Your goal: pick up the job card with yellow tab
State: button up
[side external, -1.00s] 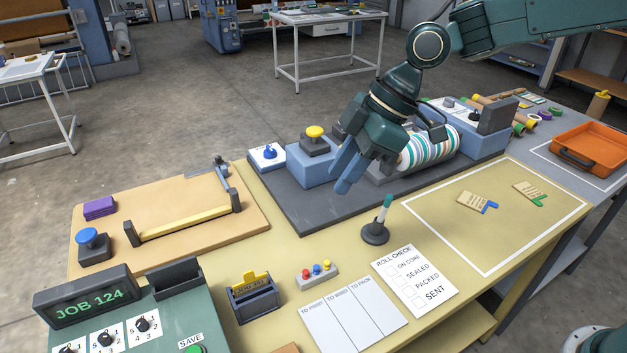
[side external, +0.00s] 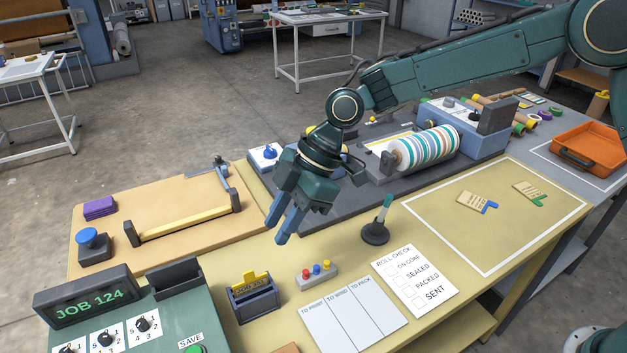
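The job card with the yellow tab (side external: 248,283) stands in a small dark holder (side external: 256,304) at the front of the bench. Its upper part and tab show above the holder's rim, and its lower part is hidden inside. My gripper (side external: 280,232) is above the bench, up and to the right of the card and apart from it. Its two blue fingers point down with a gap between them, and nothing shows between them.
A button block (side external: 317,273) sits right of the holder, and a pen stand (side external: 375,231) rises farther right. The JOB 124 display (side external: 88,309) and a dark bin (side external: 176,278) stand to the left. Cards with blue (side external: 473,201) and green (side external: 528,191) tabs lie on the mat.

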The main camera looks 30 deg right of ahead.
send_over(250, 279)
jog(key=d, duration=0.3)
notch_tip(250, 279, down, 6)
jog(key=shift+a+f, duration=0.1)
jog(key=shift+x, duration=2.55)
grip_shut()
